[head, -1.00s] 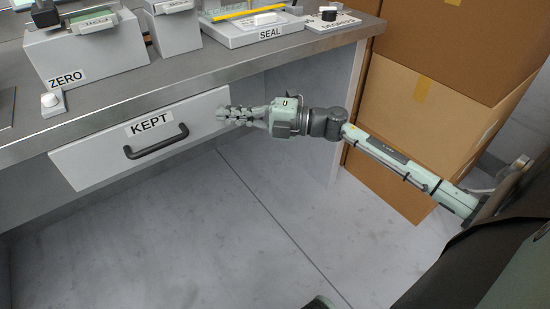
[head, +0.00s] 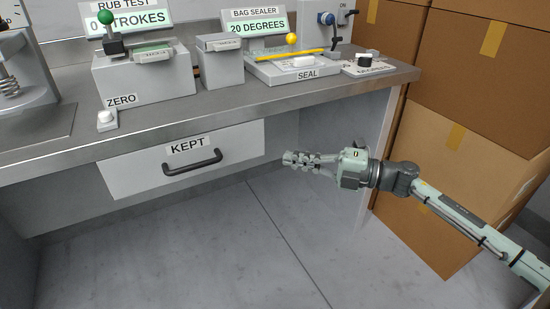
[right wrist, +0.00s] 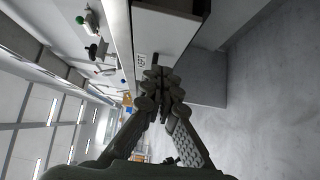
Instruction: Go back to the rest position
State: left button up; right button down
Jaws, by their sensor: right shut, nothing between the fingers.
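My right gripper (head: 303,159) is shut and empty. It is held out in front of the bench, just right of the drawer (head: 237,142) labelled KEPT and apart from its dark handle (head: 193,162). The drawer front stands under the bench top. In the right wrist view my right gripper (right wrist: 160,88) has its fingers together, with the KEPT label (right wrist: 141,62) beyond them. My left gripper does not show in any view.
On the bench (head: 220,102) stand the rub test unit (head: 145,82) marked ZERO, a small grey box (head: 222,68) and the bag sealer (head: 300,70) with a yellow bar. Stacked cardboard boxes (head: 450,170) are at the right. The floor (head: 230,250) before the drawer is clear.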

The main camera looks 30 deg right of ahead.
jog(key=s+d+f+m+t+h, duration=0.15)
jog(key=d+f+m+h, duration=0.25)
jog(key=f+m+h, duration=0.5)
jog(key=s+d+f+m+t+h, duration=0.1)
jog(key=s+d+f+m+h, duration=0.1)
jog(key=d+f+m+h, duration=0.6)
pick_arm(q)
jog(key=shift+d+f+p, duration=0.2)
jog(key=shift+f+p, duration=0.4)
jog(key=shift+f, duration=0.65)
pick_arm(e)
jog(key=s+a+f+m+g+y, duration=0.1)
jog(key=s+a+f+m+g, duration=0.3)
jog(key=s+a+f, duration=0.3)
jog(key=s+a+f+m+g+y, duration=0.1)
jog(key=s+a+f+m+g, duration=0.3)
jog(key=s, duration=0.9)
notch_tip(320, 180, down, 4)
jog(key=a+g, duration=0.3)
jog(key=shift+r+m, duration=0.25)
jog(key=shift+m, duration=0.15)
jog(key=shift+g, duration=0.25)
